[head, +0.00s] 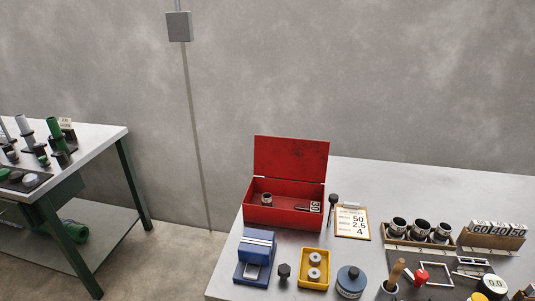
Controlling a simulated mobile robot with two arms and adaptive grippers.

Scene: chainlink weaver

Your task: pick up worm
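Neither of my grippers is in view. No part here can be surely told as the worm. An open red metal box (272,217) stands on the right table, its lid raised. In it lie a short grey cylinder (266,199) and a small part with a white number tag (315,207), too small to read surely. Behind the right table's front items, a wooden rack (403,241) holds three upright dark cylinders with light bands (421,229). A wooden holder (489,239) has tags reading 60, 40 and 50.
A clipboard (352,223) reads 50, 2.5, 4. A blue vise-like block (254,258), a yellow tray (315,267) with two rollers, a dark blue round container (350,281) and a round 0.0 gauge (494,287) crowd the front. A left table (100,142) holds green parts; floor lies between tables.

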